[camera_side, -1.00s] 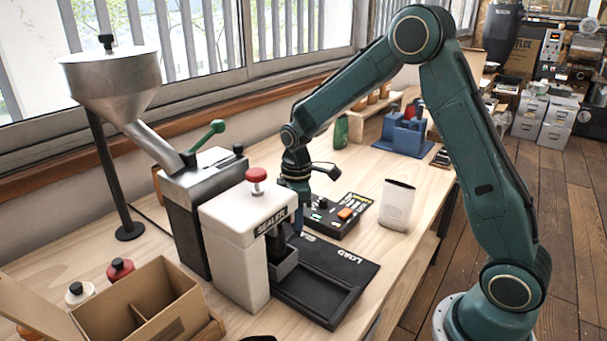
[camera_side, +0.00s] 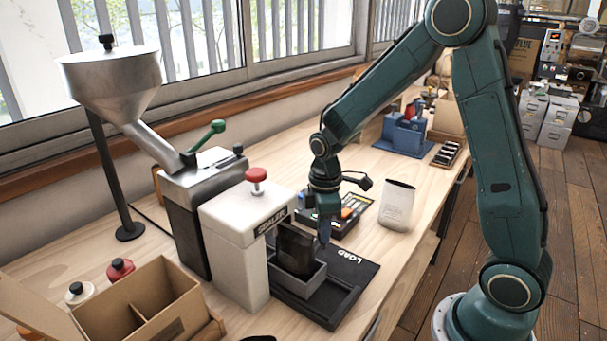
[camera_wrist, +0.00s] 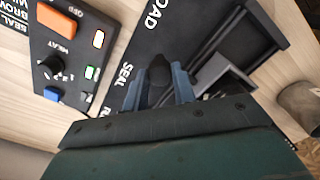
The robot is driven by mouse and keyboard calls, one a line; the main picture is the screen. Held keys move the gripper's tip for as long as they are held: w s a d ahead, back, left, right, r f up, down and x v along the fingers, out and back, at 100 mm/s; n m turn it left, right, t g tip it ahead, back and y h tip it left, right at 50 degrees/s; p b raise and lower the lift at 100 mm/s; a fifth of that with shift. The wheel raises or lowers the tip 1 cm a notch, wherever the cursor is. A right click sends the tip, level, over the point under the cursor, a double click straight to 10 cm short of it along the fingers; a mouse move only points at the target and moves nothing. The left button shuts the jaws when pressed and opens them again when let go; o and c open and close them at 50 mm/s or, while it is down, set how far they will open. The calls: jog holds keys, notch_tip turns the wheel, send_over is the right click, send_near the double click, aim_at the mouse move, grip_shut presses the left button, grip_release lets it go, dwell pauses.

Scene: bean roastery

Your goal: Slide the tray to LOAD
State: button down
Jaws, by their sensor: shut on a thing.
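The grey tray (camera_side: 302,287) sits in the dark slide track (camera_side: 345,300), out in front of the white sealer (camera_side: 235,225). A black bag (camera_side: 296,248) stands upright in the tray. My gripper (camera_side: 325,240) is low beside the tray, at its far right side. In the wrist view my gripper (camera_wrist: 158,88) is shut on a dark knob (camera_wrist: 158,72), which I take to be the tray's handle. The knob appears between the SEAL mark (camera_wrist: 124,74) and the partly cut-off LOAD mark (camera_wrist: 158,14). The tray's edge (camera_wrist: 225,72) shows to the right.
A control panel (camera_side: 345,215) with coloured buttons lies behind my gripper. A pale bag (camera_side: 397,206) stands to its right. The hopper (camera_side: 110,75) and an open cardboard box (camera_side: 140,300) are at left. The board around LOAD (camera_side: 360,268) is clear.

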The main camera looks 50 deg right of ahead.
jog(key=shift+s, duration=2.95)
jog(key=c, duration=1.1)
grip_release()
jog(key=shift+r, duration=0.1)
notch_tip(320, 180, up, 14)
jog(key=shift+f, duration=0.2)
